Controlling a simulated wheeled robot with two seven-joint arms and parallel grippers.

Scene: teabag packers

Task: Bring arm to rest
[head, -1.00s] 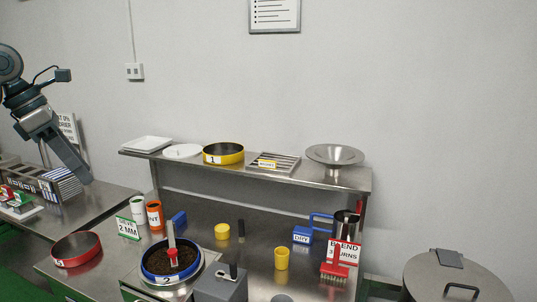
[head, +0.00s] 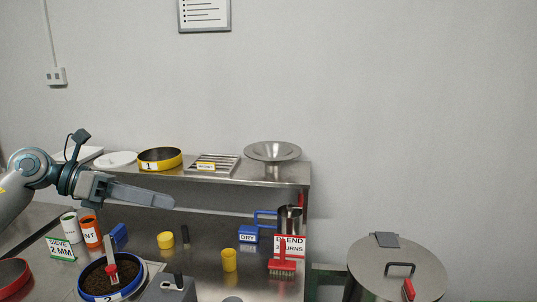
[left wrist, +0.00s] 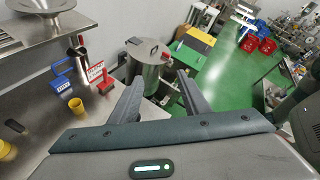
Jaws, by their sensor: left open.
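My left gripper (head: 135,193) comes in from the left in the head view, above the steel bench and in front of the raised shelf. In the left wrist view its two fingers (left wrist: 160,98) are spread apart with nothing between them. A steel drum with a lid (left wrist: 148,60) shows beyond the fingers there. My right gripper is in neither view.
A steel shelf (head: 290,181) carries a yellow-rimmed sieve (head: 160,159), a slotted tray and a metal funnel dish (head: 272,151). Below are a blue sieve (head: 112,277) with dark contents, yellow cups and a red brush (head: 282,263). The lidded drum (head: 400,262) stands right.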

